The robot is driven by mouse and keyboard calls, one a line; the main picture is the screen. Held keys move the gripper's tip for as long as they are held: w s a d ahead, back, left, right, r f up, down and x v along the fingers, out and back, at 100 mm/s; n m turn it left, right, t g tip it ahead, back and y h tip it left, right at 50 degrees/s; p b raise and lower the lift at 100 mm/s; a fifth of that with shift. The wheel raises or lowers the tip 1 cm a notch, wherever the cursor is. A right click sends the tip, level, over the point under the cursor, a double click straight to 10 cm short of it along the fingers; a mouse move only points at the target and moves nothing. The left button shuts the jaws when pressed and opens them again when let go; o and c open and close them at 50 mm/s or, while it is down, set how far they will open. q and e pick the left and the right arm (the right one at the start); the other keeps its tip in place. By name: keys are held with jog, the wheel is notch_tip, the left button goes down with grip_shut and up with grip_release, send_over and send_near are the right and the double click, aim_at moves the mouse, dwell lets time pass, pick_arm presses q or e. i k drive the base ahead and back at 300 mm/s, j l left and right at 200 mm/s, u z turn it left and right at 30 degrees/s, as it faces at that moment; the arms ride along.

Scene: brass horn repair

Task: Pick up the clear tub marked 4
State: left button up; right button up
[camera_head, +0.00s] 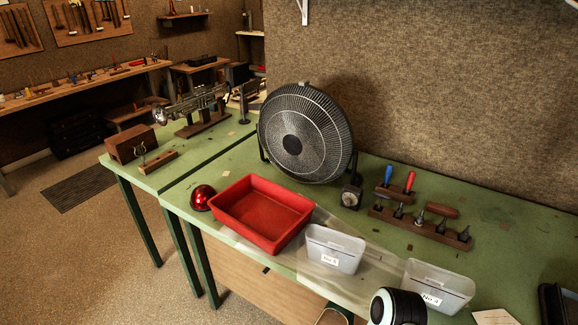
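The clear tub marked 4 (452,293) stands upright on the green bench near its front edge, at the lower right. It is a translucent box with a white label reading "No 4" on its front face. A white and black rounded part, which looks like a link of my arm, covers the area just left of its lower left side. A similar clear tub with a label that seems to read "No 5" (345,246) stands to its left. Neither of my grippers shows in this view.
A red tray (262,236) and a red dome (202,196) sit left of the tubs on the green bench (395,245). A black fan (303,134) stands behind. A wooden tool rack (420,228) lies behind the tubs. A dark tray (556,306) is at the right edge.

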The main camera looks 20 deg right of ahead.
aim_at(444, 291)
jog(key=z, duration=2)
